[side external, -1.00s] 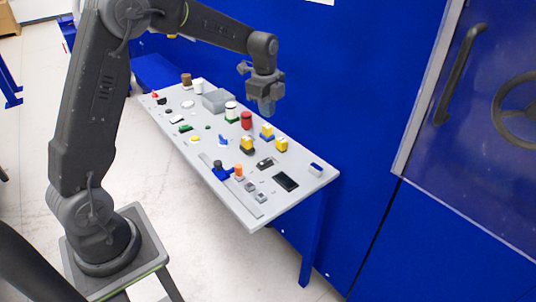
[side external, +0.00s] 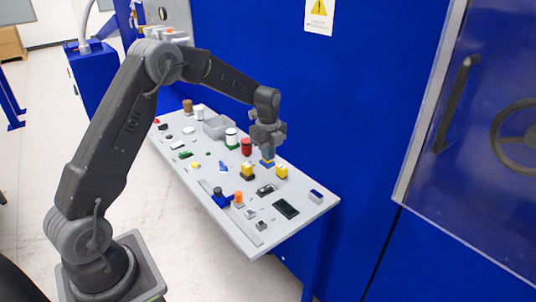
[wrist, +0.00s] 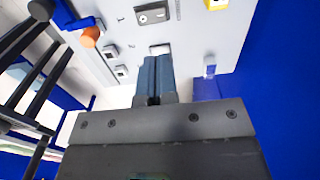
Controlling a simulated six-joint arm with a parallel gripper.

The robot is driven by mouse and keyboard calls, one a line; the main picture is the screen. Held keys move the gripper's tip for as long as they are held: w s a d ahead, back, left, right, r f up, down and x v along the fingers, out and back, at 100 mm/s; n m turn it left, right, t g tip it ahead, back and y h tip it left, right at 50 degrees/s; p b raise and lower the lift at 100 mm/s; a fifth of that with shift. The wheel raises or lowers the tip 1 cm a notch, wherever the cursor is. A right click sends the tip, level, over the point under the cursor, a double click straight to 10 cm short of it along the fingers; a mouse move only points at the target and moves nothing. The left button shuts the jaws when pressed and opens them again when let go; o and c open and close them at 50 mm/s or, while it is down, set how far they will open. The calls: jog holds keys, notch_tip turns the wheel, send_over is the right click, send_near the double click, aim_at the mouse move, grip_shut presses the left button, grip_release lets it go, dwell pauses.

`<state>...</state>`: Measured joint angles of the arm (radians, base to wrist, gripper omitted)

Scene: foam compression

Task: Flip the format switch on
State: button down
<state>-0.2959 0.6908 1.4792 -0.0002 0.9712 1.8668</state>
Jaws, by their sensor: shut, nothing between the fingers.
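No label names the format switch, so I cannot tell which control it is. A black rocker-like unit (side external: 265,190) lies on the grey panel (side external: 225,225); it also shows at the top of the wrist view (wrist: 152,13). Small grey switches (side external: 260,226) sit near the panel's front edge and show left of my fingers in the wrist view (wrist: 121,71). My gripper (side external: 267,154) is shut and empty, pointing down in front of or over a blue-based block at the panel's back. In the wrist view my fingertips (wrist: 156,60) partly cover a small pale part.
Yellow-topped blocks (side external: 281,172) stand close to my gripper. A red cylinder (side external: 246,147), an orange knob (side external: 239,197), a dark screen (side external: 286,209) and a blue part (side external: 316,195) also sit on the panel. A blue wall (side external: 370,130) rises behind it.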

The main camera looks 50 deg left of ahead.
aim_at(265, 188)
notch_tip(265, 188, down, 11)
jog(key=shift+r, duration=0.1)
jog(key=shift+f, duration=0.3)
dwell(0.4)
jog(key=shift+s+r, duration=0.3)
jog(key=shift+s, duration=0.4)
jog(key=shift+r, duration=0.15)
notch_tip(265, 188, up, 14)
jog(key=w, duration=0.2)
dwell(0.5)
